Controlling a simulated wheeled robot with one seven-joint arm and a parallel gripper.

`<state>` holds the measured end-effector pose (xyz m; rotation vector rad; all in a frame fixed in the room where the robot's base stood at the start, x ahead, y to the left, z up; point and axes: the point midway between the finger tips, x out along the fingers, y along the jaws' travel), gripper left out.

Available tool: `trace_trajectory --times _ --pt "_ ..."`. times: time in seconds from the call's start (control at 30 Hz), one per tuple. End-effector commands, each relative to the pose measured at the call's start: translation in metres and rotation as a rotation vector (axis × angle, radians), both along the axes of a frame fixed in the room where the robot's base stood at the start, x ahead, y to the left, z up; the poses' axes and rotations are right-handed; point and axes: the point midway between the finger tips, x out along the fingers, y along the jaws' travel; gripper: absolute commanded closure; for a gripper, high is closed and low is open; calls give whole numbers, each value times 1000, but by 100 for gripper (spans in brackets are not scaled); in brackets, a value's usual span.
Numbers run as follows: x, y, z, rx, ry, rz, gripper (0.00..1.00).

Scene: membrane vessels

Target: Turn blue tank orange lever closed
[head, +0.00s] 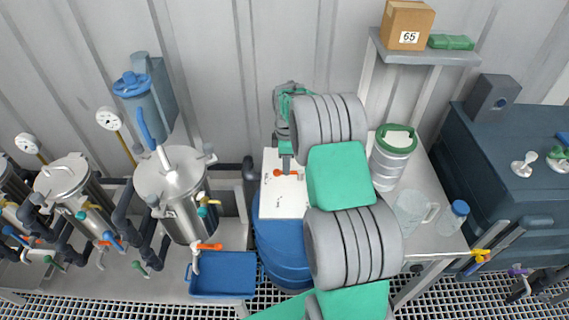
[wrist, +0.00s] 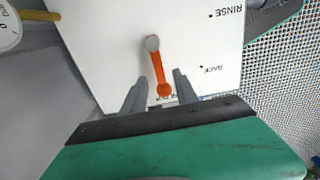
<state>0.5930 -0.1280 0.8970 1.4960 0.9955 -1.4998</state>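The blue tank (head: 283,258) stands in the middle of the head view under a white panel (head: 284,203). The orange lever (head: 287,174) is on this panel. In the wrist view the lever (wrist: 158,68) runs from a grey hub down toward my gripper (wrist: 159,84). Its orange end lies between my two grey fingers, with a gap visible on each side. My gripper is open and holds nothing. The panel bears the words RINSE and BACK, and a third label near the lever's end is partly hidden. My arm covers part of the tank in the head view.
A steel vessel (head: 178,200) with an orange-handled tap stands left of the tank, above a blue tray (head: 222,274). To the right, a bench holds a green-lidded container (head: 391,160), a clear jug (head: 412,212) and a blue-capped bottle (head: 453,218). A gauge (wrist: 8,26) shows in the wrist view.

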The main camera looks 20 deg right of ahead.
Motion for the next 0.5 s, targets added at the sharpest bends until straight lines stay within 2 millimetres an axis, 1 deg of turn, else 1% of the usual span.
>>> trace_trajectory --times 0.1,0.2,0.4,0.43,0.5 --pt "0 1 -15 0 0 1 65" --pt "1 1 -21 0 -1 2 65" --pt "1 2 -23 -1 -3 3 65" --pt "1 2 -23 -1 -3 3 65" --pt "1 3 -23 -1 -3 3 71"
